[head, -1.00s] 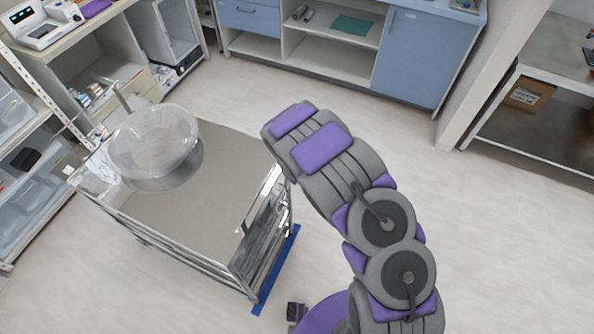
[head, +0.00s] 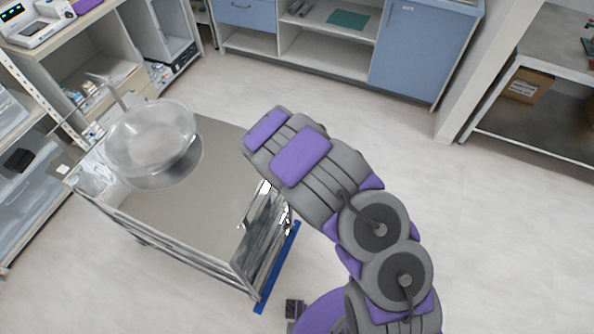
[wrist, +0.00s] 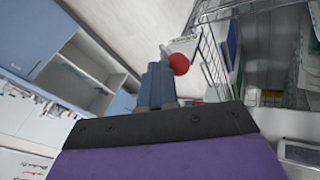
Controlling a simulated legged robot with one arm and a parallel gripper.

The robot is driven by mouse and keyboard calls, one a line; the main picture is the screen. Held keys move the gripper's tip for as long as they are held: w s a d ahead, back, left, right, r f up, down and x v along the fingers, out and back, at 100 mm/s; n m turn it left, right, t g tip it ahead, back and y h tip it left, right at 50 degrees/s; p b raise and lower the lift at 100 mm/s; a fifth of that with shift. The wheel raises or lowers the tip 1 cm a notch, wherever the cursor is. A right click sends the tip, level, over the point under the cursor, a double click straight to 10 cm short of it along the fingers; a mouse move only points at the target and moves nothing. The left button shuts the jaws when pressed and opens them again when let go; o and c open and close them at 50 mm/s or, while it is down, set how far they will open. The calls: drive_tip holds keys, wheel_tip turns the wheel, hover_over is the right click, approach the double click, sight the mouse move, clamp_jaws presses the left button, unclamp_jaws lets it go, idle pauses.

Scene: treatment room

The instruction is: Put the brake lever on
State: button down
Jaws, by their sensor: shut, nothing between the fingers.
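A red ball knob (wrist: 179,64) shows near the centre of the wrist view, with a short pale bar beside its upper left. It appears to be the brake lever's end; most of the lever is hidden. My gripper (wrist: 157,68) is shut and empty, its fingertips just left of the knob. I cannot tell whether they touch it. In the head view, the metal cart (head: 205,215) stands at left centre, and my arm bends down at its right side. My gripper and the knob are hidden there.
A clear bowl (head: 152,140) stands on the cart top. A blue strip (head: 277,268) lies along the cart's right foot. A wire basket (wrist: 212,60) is close right of the knob. Blue cabinets (head: 415,55) line the back; the floor on the right is clear.

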drive_tip(key=s+a+f+b, duration=0.1)
drive_tip(key=s+f+b, duration=0.3)
drive_tip(key=f, duration=0.1)
drive_tip(key=shift+t, duration=0.3)
idle(0.4)
drive_tip(key=shift+s+f, duration=0.15)
drive_tip(key=shift+s, duration=0.1)
drive_tip(key=shift+s+a, duration=0.1)
drive_tip(key=shift+a, duration=0.05)
